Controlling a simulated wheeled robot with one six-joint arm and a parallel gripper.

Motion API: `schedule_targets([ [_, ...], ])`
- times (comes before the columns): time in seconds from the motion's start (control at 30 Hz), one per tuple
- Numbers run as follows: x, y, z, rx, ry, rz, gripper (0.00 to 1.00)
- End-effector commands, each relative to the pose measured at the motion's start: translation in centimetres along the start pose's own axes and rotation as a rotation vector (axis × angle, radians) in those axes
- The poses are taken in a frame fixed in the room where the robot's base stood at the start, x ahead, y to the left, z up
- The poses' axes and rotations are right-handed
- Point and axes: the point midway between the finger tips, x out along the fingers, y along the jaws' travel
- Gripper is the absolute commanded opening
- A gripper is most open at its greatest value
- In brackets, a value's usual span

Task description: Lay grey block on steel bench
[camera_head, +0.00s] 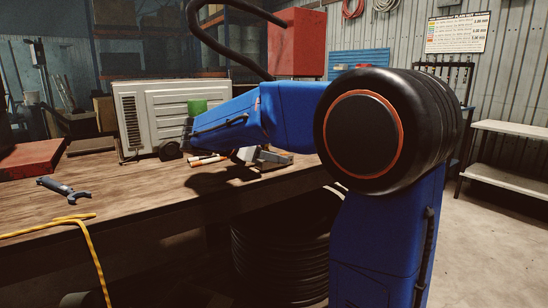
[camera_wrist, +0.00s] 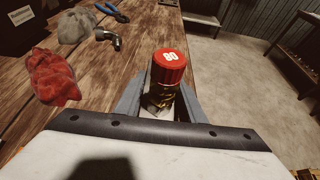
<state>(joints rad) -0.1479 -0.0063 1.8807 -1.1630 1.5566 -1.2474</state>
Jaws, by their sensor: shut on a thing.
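My gripper (camera_wrist: 166,92) hangs over the wooden bench. Its grey fingers are shut on a piece with a round red top (camera_wrist: 169,60) marked 80 and a dark and gold body. In the head view the gripper (camera_head: 264,157) is partly hidden behind the blue arm, and the held piece cannot be made out. I cannot make out a separate grey block in either view. A bench with a pale top (camera_head: 515,129) stands at the far right of the head view, apart from the gripper, and may be the steel bench.
The wooden bench (camera_head: 130,198) carries a wrench-like tool (camera_head: 64,190), a yellow cord (camera_head: 50,230) and a white boxed unit (camera_head: 165,110). In the wrist view it also bears a red rag (camera_wrist: 52,78), a grey rag (camera_wrist: 76,25) and a metal elbow (camera_wrist: 108,38). Clear floor (camera_head: 480,230) lies right.

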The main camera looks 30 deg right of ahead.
Motion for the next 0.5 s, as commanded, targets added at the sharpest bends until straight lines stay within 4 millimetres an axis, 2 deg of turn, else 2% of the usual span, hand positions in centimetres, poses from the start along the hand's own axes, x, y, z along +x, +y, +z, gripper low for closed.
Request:
schedule_targets([
  [0.43, 0.15, 0.0, -0.34, 0.0, 0.0, 0.0, 0.02],
  [0.47, 0.15, 0.0, -0.35, 0.0, 0.0, 0.0, 0.38],
  [0.5, 0.15, 0.0, -0.34, 0.0, 0.0, 0.0, 0.48],
])
